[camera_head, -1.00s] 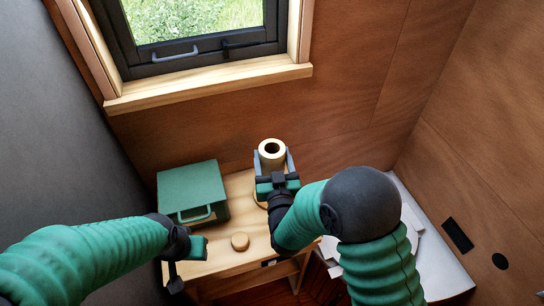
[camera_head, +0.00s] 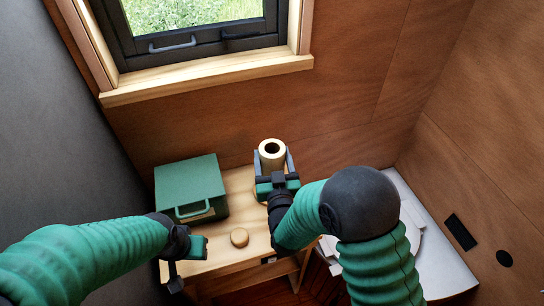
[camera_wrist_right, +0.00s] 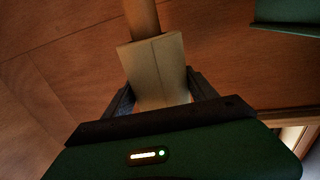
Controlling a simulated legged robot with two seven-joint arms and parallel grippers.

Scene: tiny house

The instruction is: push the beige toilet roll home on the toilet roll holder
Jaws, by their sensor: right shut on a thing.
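The beige toilet roll (camera_head: 271,155) stands roughly upright, with its dark hole facing up in the head view. My right gripper (camera_head: 272,166) is shut on it, one finger on each side. In the right wrist view the roll (camera_wrist_right: 155,68) sits between the fingers, and a thinner brown wooden rod (camera_wrist_right: 142,16), apparently the holder's post, meets its far end. How far the roll is on the rod is unclear. The holder's base is mostly hidden behind my right gripper. My left gripper (camera_head: 190,258) hangs at the table's left front, apparently empty; its opening is unclear.
A green box (camera_head: 189,187) with a handle stands on the wooden table (camera_head: 236,263), left of the roll. A round wooden piece (camera_head: 239,238) lies in front. The wood wall and window (camera_head: 200,35) are behind; a white surface (camera_head: 446,262) is at right.

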